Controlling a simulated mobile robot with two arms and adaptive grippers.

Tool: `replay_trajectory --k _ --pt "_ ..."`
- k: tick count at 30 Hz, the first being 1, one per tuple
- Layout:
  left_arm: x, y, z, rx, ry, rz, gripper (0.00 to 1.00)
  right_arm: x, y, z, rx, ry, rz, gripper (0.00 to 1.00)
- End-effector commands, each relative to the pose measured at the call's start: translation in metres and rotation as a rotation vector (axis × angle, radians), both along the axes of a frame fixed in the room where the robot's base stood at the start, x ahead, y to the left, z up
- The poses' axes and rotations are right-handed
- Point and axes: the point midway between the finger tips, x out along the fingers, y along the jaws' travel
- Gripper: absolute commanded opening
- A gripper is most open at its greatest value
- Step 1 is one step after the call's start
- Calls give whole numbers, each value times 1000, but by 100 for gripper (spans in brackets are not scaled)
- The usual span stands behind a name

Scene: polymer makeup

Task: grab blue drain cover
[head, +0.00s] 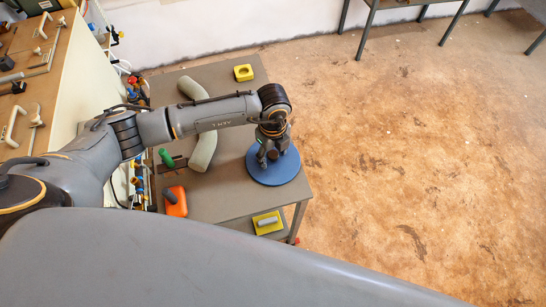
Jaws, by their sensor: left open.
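The blue drain cover (286,171) is a flat round disc lying on the grey table (226,201) near its right edge. My left gripper (268,160) points down over the upper left part of the disc and hides some of it. The gripper is open. I cannot tell whether its fingertips touch the disc. My right gripper is not in view.
A curved pale green pipe (204,150) lies left of the disc, partly under my left arm. Open floor (420,160) lies to the right.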

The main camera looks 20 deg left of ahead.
Motion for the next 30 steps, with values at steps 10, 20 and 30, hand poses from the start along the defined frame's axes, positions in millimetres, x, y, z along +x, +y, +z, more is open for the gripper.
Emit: replay_trajectory --k 10,20,30 --pt "0 0 0 0 0 0 26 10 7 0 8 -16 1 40" --pt "1 0 0 -1 -1 0 0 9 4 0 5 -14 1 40" --pt "2 -1 21 -3 -4 -1 0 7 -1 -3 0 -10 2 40"
